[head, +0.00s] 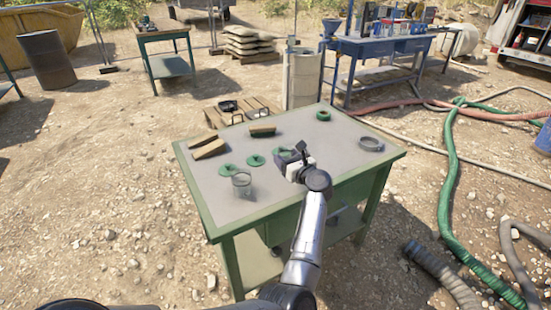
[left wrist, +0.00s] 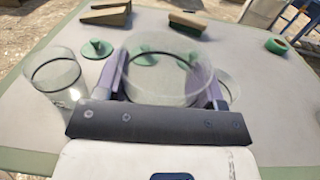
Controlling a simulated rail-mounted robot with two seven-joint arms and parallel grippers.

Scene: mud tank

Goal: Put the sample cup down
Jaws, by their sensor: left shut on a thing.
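A clear sample cup (left wrist: 160,85) with a dark line around it is between the two fingers of my left gripper (left wrist: 168,88), which is shut on it. In the head view my left gripper (head: 290,158) is over the front part of the green-edged table (head: 240,208), and hides most of the held cup. I cannot tell whether its base touches the tabletop. A second clear cup (head: 241,186) stands on the table to the left; it also shows in the left wrist view (left wrist: 55,80). My right gripper is not in view.
Several green discs with knobs (head: 228,170) lie left of and behind the gripper. Wooden wedge blocks (head: 208,149) lie at the back left. A green ring (head: 323,115) and a grey ring (head: 371,143) lie to the right. The table's right front is clear.

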